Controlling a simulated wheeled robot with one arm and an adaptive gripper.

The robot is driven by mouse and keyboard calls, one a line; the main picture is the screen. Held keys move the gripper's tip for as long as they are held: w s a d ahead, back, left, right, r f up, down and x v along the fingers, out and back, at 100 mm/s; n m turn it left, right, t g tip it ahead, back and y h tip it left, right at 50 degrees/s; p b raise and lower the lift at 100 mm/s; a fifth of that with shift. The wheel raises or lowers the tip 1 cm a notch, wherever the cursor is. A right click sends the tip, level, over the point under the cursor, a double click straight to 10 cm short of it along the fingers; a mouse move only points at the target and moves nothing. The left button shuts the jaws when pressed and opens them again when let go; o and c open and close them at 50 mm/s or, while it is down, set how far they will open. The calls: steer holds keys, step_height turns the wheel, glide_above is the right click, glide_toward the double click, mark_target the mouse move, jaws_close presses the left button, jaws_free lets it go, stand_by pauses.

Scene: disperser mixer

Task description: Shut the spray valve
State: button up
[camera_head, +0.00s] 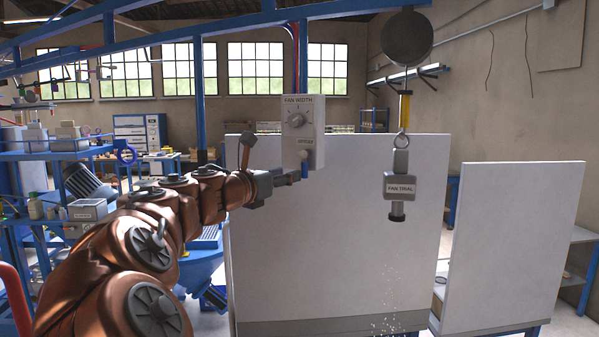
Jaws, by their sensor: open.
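A pale control box (303,133) hangs in front of a white panel, with a round dial (297,119) labelled "FAN WIDTH". Lower on the box is a small light knob (305,155) under a label too small to read surely. A short blue piece (304,170) shows just below that knob; I cannot tell whether it is a valve handle. My gripper (293,178) is open at the box's lower edge, close to the blue piece; contact cannot be told. A grey block (400,187) marked "FAN TRIAL" hangs at the right. No part is clearly marked as the spray valve.
Two large white panels (360,240) (515,235) stand behind. Pale specks (391,300) show low on the first panel, below the hanging block. A brown lever-like piece (247,150) rises beside my arm. Blue shelving with equipment (70,150) stands left.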

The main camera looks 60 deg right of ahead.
mark_target(302, 170)
steer(key=shift+s+d+p, duration=0.2)
steer(key=shift+d+p, duration=0.5)
steer(key=shift+d, duration=2.35)
steer(key=shift+c, duration=0.2)
jaws_close()
